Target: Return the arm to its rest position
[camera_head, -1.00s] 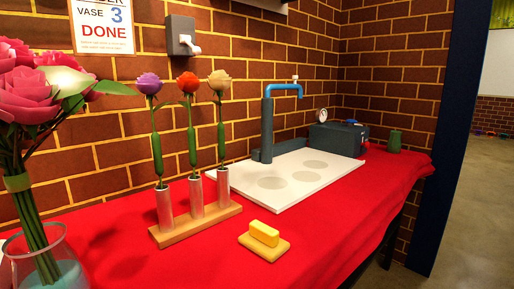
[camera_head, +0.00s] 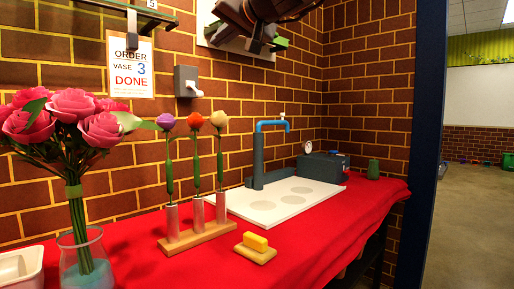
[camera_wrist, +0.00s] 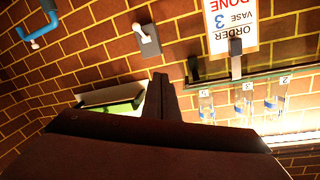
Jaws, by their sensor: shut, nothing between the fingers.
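My gripper (camera_wrist: 160,90) is shut and empty in the wrist view, its dark fingers together in front of the brick wall. In the head view my dark arm (camera_head: 265,12) shows at the top, raised high above the table and clear of the things on it. The gripper's fingers (camera_head: 254,46) point down there, in front of a white wall board (camera_head: 215,38). The rest of the arm is cut off by the frame's top edge.
A glass vase (camera_head: 88,265) of pink roses stands front left on the red cloth (camera_head: 300,225). A wooden stand (camera_head: 200,237) holds three single flowers. A blue tap (camera_head: 259,150) stands behind. A shelf of labelled vases (camera_wrist: 242,100) shows in the wrist view. Air around the gripper looks free.

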